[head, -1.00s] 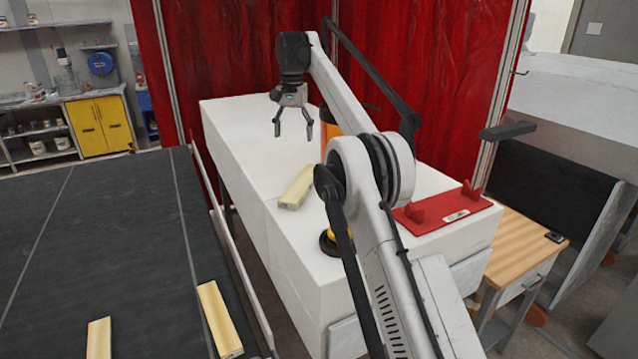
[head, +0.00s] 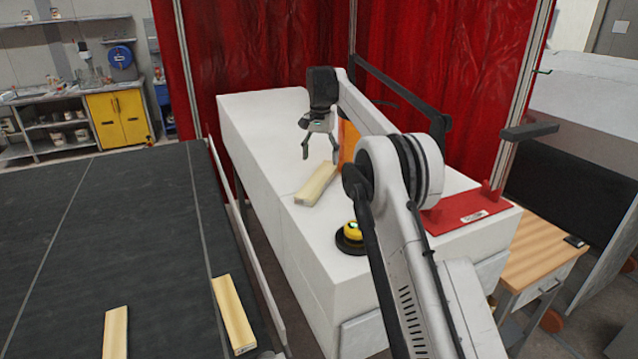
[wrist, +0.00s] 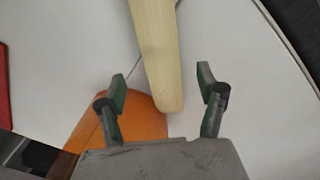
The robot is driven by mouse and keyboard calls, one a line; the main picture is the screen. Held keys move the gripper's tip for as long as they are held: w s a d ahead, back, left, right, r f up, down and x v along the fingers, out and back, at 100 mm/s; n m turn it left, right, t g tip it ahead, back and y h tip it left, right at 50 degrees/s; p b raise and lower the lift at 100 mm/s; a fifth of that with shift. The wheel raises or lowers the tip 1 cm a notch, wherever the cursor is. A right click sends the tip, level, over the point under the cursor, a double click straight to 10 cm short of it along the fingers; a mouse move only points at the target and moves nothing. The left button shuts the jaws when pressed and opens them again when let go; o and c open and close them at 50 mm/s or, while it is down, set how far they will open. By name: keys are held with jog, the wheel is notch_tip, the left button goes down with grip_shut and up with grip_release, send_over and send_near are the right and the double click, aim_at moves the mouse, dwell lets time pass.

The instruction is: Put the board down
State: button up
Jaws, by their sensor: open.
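A pale wooden board (head: 317,184) lies flat on the white machine top (head: 262,150), in front of my gripper (head: 320,158). My gripper is open and empty above the white top, with its fingers pointing down. In the wrist view the board (wrist: 158,50) reaches from the top edge down to between the fingertips of my gripper (wrist: 162,88), with its near end clear of both fingers. Two more wooden boards, a right one (head: 233,314) and a left one (head: 115,333), lie on the dark table.
An orange object (head: 348,140) stands close beside my gripper and shows under the left finger in the wrist view (wrist: 125,130). A yellow-and-black button (head: 352,234) and a red panel (head: 465,208) are on the white top. Red curtains (head: 250,45) hang behind.

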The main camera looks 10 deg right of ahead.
aim_at(319, 178)
notch_tip(319, 178, down, 2)
jog(key=f+b, duration=0.4)
jog(key=shift+s+a+f, duration=0.3)
jog(key=shift+d+f, duration=0.1)
jog(key=shift+f, duration=0.2)
jog(key=shift+r, duration=0.1)
jog(key=c, duration=1.5)
jog(key=shift+r, duration=0.15)
